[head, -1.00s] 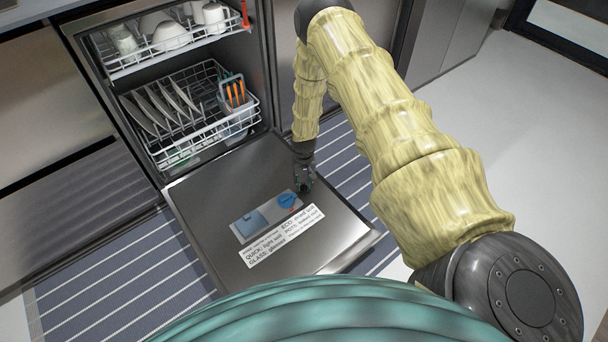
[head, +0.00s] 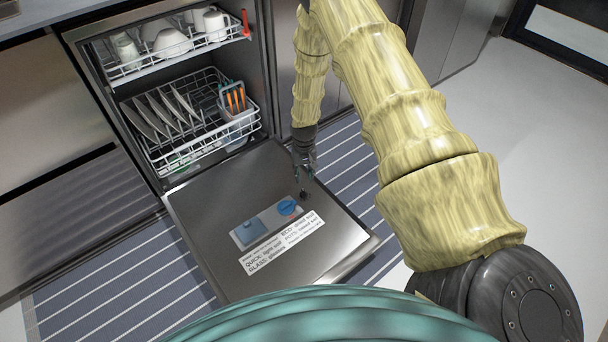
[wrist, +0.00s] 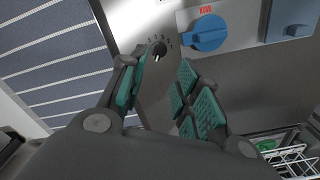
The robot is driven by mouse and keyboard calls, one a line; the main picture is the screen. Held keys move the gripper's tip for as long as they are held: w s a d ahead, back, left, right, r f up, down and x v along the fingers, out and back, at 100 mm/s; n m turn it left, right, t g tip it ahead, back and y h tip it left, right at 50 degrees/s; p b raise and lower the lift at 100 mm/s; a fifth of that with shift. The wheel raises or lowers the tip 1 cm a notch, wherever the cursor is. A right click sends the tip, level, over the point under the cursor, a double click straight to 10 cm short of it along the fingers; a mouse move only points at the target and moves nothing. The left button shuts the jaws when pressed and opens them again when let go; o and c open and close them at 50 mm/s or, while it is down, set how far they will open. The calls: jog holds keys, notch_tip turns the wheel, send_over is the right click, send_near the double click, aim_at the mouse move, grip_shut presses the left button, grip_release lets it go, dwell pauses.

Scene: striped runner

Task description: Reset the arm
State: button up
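My arm reaches over the open dishwasher door (head: 200,210). My gripper (head: 304,168) hangs above the door's right part, apart from its surface. In the wrist view my gripper (wrist: 158,92) has its green-padded fingers spread, with nothing between them. A small dark dial (head: 304,194) with marks around it sits on the door just below the gripper. It also shows just beyond the fingertips in the wrist view (wrist: 158,50). A blue round knob (head: 287,207) sits beside it, and a blue rectangular cover (head: 250,231) lies left of the knob.
The lower rack (head: 190,125) holds plates and a grey basket with orange-handled items (head: 234,98). The upper rack (head: 150,62) holds white cups and bowls. A white label (head: 282,243) is on the door. A striped runner (head: 120,275) lies under the door; grey floor (head: 535,130) is clear at right.

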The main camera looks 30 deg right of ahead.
dwell(0.3)
jog(key=s+a+f+n, duration=0.1)
jog(key=s+a+f, duration=0.2)
jog(key=s+a, duration=0.5)
jog(key=s+a+f+n, duration=0.15)
jog(key=s+a, duration=0.35)
jog(key=s, duration=0.7)
jog(key=s+a+r+n, duration=0.1)
jog(key=s+a+r, duration=0.2)
jog(key=s, duration=0.6)
jog(key=s+a+r+n, duration=0.15)
jog(key=s+a, duration=0.25)
jog(key=s, duration=0.6)
notch_tip(320, 180, up, 27)
jog(key=p, duration=2.7)
jog(key=shift+w+f, duration=0.15)
jog(key=shift+w, duration=0.05)
